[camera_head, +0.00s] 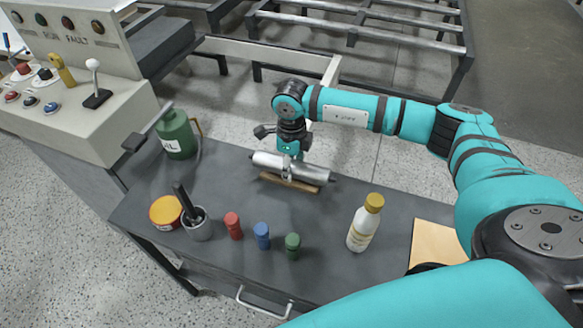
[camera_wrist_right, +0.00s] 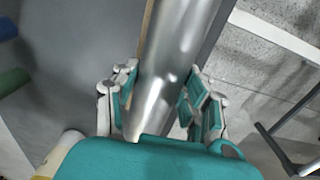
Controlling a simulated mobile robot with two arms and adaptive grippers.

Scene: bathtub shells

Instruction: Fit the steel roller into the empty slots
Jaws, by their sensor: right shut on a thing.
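The steel roller (camera_head: 312,172) is a shiny cylinder with dark shaft ends, lying across or just above a low wooden block (camera_head: 288,183) on the dark bench. Whether it touches the block is unclear. My right gripper (camera_head: 290,154) comes down from above and is shut on the roller. In the right wrist view the roller (camera_wrist_right: 178,55) runs between the two fingers of my right gripper (camera_wrist_right: 160,85), one on each side. The conveyor frame (camera_head: 335,70) with several rollers stands behind the bench; I cannot make out its slots clearly. My left gripper is not in view.
On the bench (camera_head: 200,258) stand a green oil can (camera_head: 177,137), yellow tin (camera_head: 165,211), grey cup (camera_head: 197,226), red (camera_head: 233,225), blue (camera_head: 262,235) and green (camera_head: 292,245) small cylinders, and a white bottle (camera_head: 361,230). A control console (camera_head: 95,120) is at the left.

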